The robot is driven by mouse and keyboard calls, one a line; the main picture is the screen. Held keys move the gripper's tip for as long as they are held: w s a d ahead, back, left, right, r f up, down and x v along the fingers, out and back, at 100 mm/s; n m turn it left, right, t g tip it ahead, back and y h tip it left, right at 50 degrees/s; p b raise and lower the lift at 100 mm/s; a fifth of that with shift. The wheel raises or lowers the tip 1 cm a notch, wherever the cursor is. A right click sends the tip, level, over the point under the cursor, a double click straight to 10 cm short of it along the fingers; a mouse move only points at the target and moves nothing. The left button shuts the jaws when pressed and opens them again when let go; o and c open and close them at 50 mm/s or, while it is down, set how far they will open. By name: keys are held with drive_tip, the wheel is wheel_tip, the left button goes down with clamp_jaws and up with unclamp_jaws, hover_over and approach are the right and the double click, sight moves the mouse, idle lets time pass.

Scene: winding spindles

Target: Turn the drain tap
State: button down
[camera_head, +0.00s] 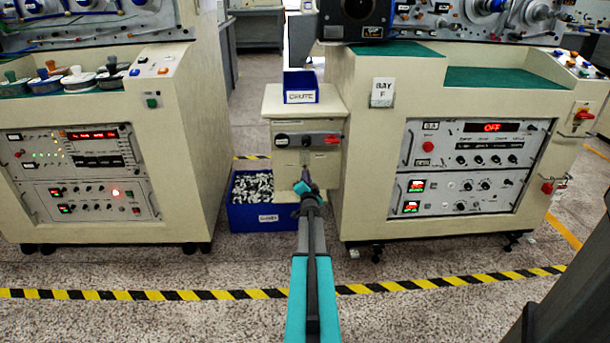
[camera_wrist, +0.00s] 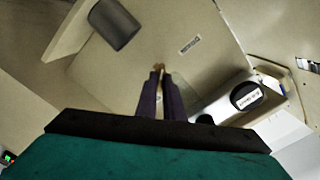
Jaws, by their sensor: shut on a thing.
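The drain tap (camera_wrist: 160,66) shows in the wrist view as a small brass-coloured piece at the cream panel. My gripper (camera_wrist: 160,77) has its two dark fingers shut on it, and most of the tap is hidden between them. In the head view my gripper (camera_head: 305,182) reaches the lower front of the cream box (camera_head: 273,103) between the two cabinets. The tap cannot be made out there behind my gripper. How far the tap is turned cannot be told.
A blue bin (camera_head: 240,217) of metal parts stands on the floor left of my arm. Cream cabinets stand left (camera_head: 187,120) and right (camera_head: 350,150). A dark cylinder (camera_wrist: 115,24) and a round labelled part (camera_wrist: 246,97) flank the fingers. Floor before the striped line is clear.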

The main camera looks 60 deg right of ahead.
drive_tip(key=m+p, duration=0.1)
drive_tip(key=m, duration=0.1)
drive_tip(key=m+p, duration=0.1)
drive_tip(key=m, duration=0.2)
drive_tip(key=m+p, duration=0.1)
drive_tip(key=m, duration=0.2)
drive_tip(key=shift+s+d, duration=0.25)
idle(0.4)
drive_tip(key=c, duration=1.9)
unclamp_jaws()
drive_tip(key=shift+o, duration=0.2)
drive_tip(key=shift+w+a+f, duration=0.1)
drive_tip(key=shift+a, duration=0.05)
drive_tip(key=shift+a, duration=0.15)
drive_tip(key=p+v, duration=0.1)
drive_tip(key=v, duration=1.2)
drive_tip(key=shift+a, duration=0.2)
